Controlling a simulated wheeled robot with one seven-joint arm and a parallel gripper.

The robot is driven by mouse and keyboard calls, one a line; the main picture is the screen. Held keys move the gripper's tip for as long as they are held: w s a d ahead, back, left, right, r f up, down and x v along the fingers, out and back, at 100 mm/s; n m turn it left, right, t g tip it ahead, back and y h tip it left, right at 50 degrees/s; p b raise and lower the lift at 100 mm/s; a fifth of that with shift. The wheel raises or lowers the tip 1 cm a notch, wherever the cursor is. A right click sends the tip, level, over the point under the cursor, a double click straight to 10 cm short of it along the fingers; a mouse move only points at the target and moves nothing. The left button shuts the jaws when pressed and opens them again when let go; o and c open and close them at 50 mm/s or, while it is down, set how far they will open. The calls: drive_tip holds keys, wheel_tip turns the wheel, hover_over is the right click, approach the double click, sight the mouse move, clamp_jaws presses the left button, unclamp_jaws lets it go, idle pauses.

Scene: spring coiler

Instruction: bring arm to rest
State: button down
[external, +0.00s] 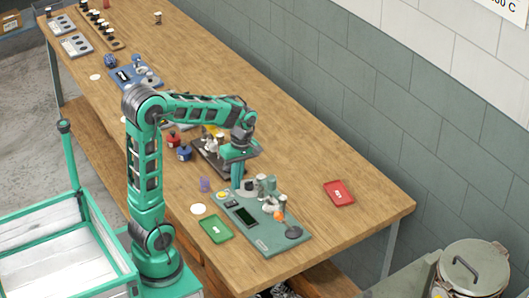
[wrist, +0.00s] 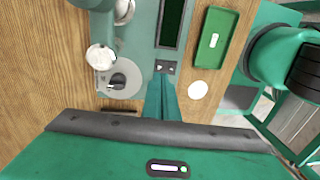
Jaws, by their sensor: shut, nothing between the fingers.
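My gripper (external: 237,184) is shut and empty, pointing down over the back edge of the green spring coiler (external: 262,238). In the wrist view the closed fingers (wrist: 164,85) show end-on in front of the coiler's panel (wrist: 165,68), which has a dark display and two small buttons. I cannot tell the exact gap between the fingertips and the machine. My arm is bent at the elbow and reaches out over the table. The coiler has grey cylinders, an orange part and a dark round disc at its front end.
A green tray (external: 215,229) and a white disc (external: 198,209) lie beside the coiler. A red tray (external: 339,193) lies to the right on the wooden table (external: 320,150). A purple cup (external: 205,184), a blue jar (external: 184,153) and a dark-based machine stand behind. The table's right side is mostly clear.

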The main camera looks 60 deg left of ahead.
wheel_tip(320, 180, up, 8)
drive_tip(key=w, duration=0.1)
drive_tip(key=shift+w, duration=0.15)
drive_tip(key=s+d+f+m, duration=0.4)
drive_tip(key=s+d+m, duration=0.4)
drive_tip(key=s+m, duration=0.2)
drive_tip(key=s+d+f+m+t, duration=0.1)
drive_tip(key=s+d+f+m, duration=0.3)
drive_tip(key=s+d+m, duration=0.5)
drive_tip(key=s+m, duration=0.1)
drive_tip(key=m, duration=0.4)
drive_tip(key=shift+s+t, duration=0.2)
drive_tip(key=shift+t, duration=0.1)
